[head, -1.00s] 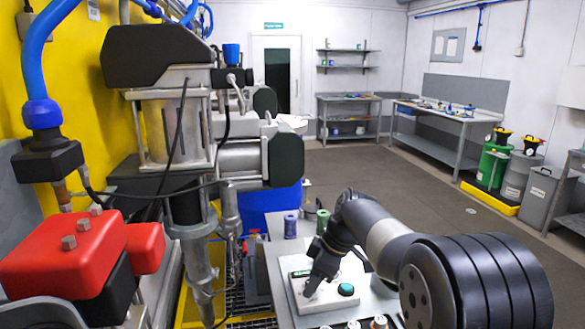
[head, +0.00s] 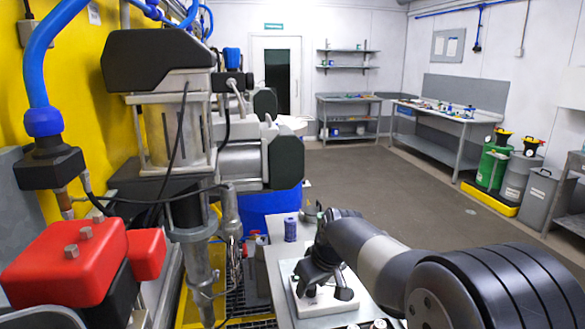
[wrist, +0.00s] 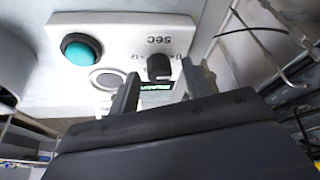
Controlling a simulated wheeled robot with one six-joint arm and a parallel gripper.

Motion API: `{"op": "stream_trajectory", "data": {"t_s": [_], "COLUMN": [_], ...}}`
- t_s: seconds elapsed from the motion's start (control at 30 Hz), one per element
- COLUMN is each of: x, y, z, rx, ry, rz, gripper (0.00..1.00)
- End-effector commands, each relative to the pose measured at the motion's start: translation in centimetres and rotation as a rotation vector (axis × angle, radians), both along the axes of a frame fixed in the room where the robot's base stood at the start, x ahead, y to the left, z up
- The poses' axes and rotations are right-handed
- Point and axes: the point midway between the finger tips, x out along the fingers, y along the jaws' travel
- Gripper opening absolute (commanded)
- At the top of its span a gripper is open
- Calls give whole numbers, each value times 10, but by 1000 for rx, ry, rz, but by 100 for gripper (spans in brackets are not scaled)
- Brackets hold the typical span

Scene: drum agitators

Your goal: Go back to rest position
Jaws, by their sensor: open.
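A white control box (head: 318,306) sits on the narrow bench, low in the middle of the head view. My gripper (head: 325,293) is over it and hides most of its face. In the wrist view the box (wrist: 205,38) fills the upper part, with a teal button (wrist: 78,47), a grey round part (wrist: 108,80), a black knob (wrist: 159,67) and a small green-lit display (wrist: 156,87). My gripper (wrist: 161,88) is open, its two fingers apart with the display and knob between them in the picture. Nothing is held. I cannot tell whether a finger touches the box.
Large pump machinery (head: 180,130) and a red block (head: 65,262) stand close on the left. A blue drum (head: 262,205) is behind. A dark blue spool-like item (head: 290,229) stands on the bench. The floor (head: 400,200) to the right is clear.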

Motion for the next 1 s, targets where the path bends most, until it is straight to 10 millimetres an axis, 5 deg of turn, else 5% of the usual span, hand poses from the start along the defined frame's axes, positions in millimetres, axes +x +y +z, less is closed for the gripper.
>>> {"op": "stream_trajectory", "data": {"t_s": [1.0], "x": [-1], "y": [4], "z": [0], "rx": [-1], "ry": [1], "rz": [-568], "gripper": [46]}}
